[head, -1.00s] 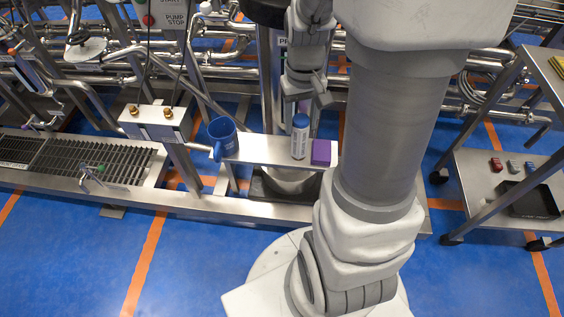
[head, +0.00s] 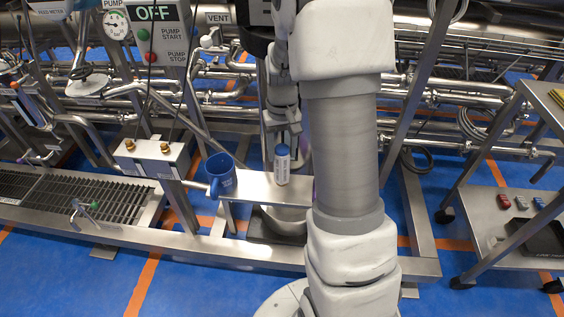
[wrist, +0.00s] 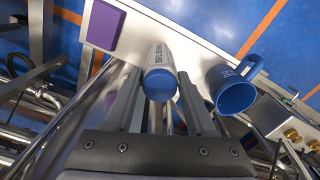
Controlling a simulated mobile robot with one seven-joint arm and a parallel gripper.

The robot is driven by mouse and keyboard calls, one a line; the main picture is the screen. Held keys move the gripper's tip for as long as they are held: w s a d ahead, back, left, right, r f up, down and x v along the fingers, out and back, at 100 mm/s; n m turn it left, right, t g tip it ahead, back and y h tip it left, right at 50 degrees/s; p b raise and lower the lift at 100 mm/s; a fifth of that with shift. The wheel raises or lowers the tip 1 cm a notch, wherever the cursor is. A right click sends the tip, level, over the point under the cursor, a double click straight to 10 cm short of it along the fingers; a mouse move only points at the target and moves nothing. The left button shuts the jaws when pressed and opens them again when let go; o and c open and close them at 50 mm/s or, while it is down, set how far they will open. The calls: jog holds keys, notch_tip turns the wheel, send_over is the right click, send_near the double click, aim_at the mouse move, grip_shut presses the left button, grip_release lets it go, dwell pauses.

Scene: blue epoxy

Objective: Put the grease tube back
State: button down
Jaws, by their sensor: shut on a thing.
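The grease tube (head: 282,167) is a white cylinder with a blue cap and lettering. It is upright at the narrow steel shelf (head: 251,186), right of the blue mug (head: 220,175). My gripper (head: 283,140) comes down on it from above and is shut on its capped end. In the wrist view, the tube (wrist: 158,55) lies between the two fingers of my gripper (wrist: 159,74), with its blue cap towards the palm. Whether its base still touches the shelf is hard to tell.
In the wrist view, a purple box (wrist: 106,25) and the mug (wrist: 234,92) flank the tube on the shelf. Pipes run behind. A grated drain (head: 80,198) lies left; a steel cart (head: 480,215) with small items and a black tray (head: 540,237) stands right.

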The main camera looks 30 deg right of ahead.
aim_at(282, 162)
jog(key=shift+f+b, duration=0.65)
jog(key=shift+f, duration=1.3)
jog(key=shift+f, duration=0.2)
jog(key=shift+c, duration=1.1)
grip_release()
jog(key=shift+r, duration=0.15)
